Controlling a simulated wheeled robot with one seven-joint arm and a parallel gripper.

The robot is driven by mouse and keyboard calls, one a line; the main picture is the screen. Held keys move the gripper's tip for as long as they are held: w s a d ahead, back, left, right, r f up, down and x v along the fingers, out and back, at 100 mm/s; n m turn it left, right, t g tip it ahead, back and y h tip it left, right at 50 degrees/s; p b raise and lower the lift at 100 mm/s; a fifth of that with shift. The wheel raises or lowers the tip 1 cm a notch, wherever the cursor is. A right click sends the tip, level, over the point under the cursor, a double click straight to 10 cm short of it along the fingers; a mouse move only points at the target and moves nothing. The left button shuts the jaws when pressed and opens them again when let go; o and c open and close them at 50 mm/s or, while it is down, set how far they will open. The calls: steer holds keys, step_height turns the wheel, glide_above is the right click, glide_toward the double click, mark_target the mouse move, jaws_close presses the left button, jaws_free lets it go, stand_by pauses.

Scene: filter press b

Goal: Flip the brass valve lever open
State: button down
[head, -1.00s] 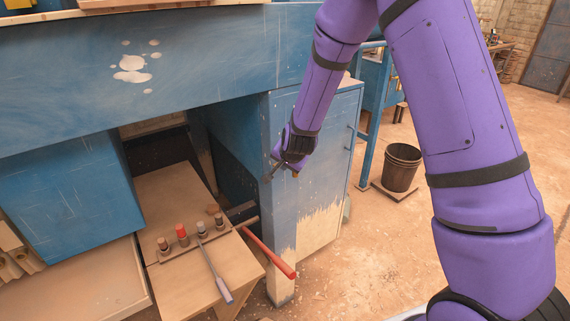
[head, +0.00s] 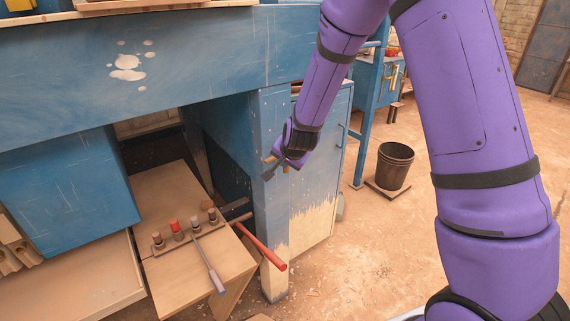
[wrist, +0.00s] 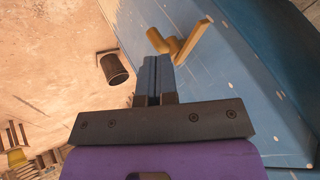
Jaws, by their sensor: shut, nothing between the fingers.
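The brass valve lever (wrist: 193,41) shows in the wrist view, standing off a blue panel just beyond my fingertips. It is a long flat bar beside a short round brass stub (wrist: 157,41). My gripper (wrist: 152,62) is shut and empty, its dark fingers pressed together. The fingertips are close to the brass parts, just below them in the picture; I cannot tell whether they touch. Most of the valve is hidden there by my gripper.
A blue bench (head: 200,60) spans above the gripper. A dark bucket (head: 394,165) stands on the floor to the right. The sandy floor there is mostly open.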

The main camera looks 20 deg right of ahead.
steer(key=s+d+r+n+y, duration=0.25)
steer(key=s+r+n, duration=0.25)
steer(key=s+r, duration=1.5)
steer(key=s+d+r+n+g+h, duration=0.1)
steer(key=s+d+r, duration=0.2)
steer(key=s, duration=0.5)
steer(key=s+d+r+n+g+h, duration=0.1)
steer(key=s+r, duration=0.3)
steer(key=s, duration=0.5)
steer(key=shift+d+n+h, duration=0.35)
steer(key=shift+d+n, duration=0.45)
steer(key=shift+d, duration=0.1)
steer(key=shift+s, duration=0.1)
